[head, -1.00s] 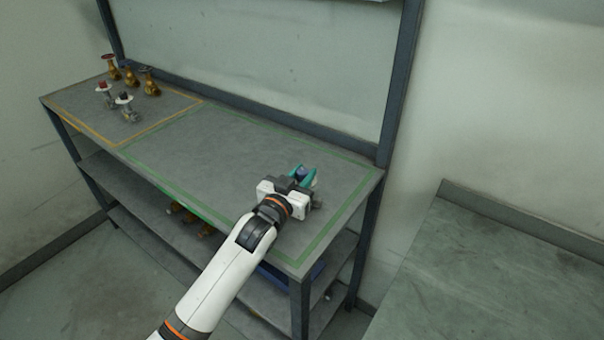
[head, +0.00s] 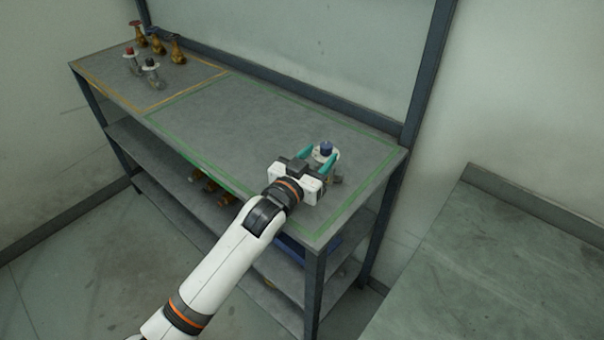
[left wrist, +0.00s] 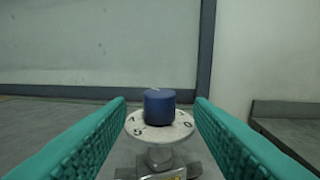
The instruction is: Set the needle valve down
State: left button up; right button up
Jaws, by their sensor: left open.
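The needle valve with a blue knob (head: 326,147) and a pale numbered dial stands upright on the bench top, inside the green outlined area (head: 290,100) near its right end. In the left wrist view the blue knob (left wrist: 159,106) and dial sit between the teal fingers, with a gap on both sides. My left gripper (head: 318,160) is open around the valve and not touching it, as far as I can see. The valve's lower body is partly hidden by the gripper in the head view. My right gripper is not in view.
A yellow outlined area (head: 215,79) at the bench's left end holds several valves, some brass (head: 177,49) and some grey with red or black knobs (head: 150,70). More brass valves (head: 210,187) lie on the shelf below. The middle of the green area is clear.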

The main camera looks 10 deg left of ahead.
pick_arm(q)
jog(key=v, duration=0.8)
jog(key=shift+s+a+b, duration=0.1)
jog(key=shift+a+b, duration=0.05)
jog(key=shift+b, duration=0.25)
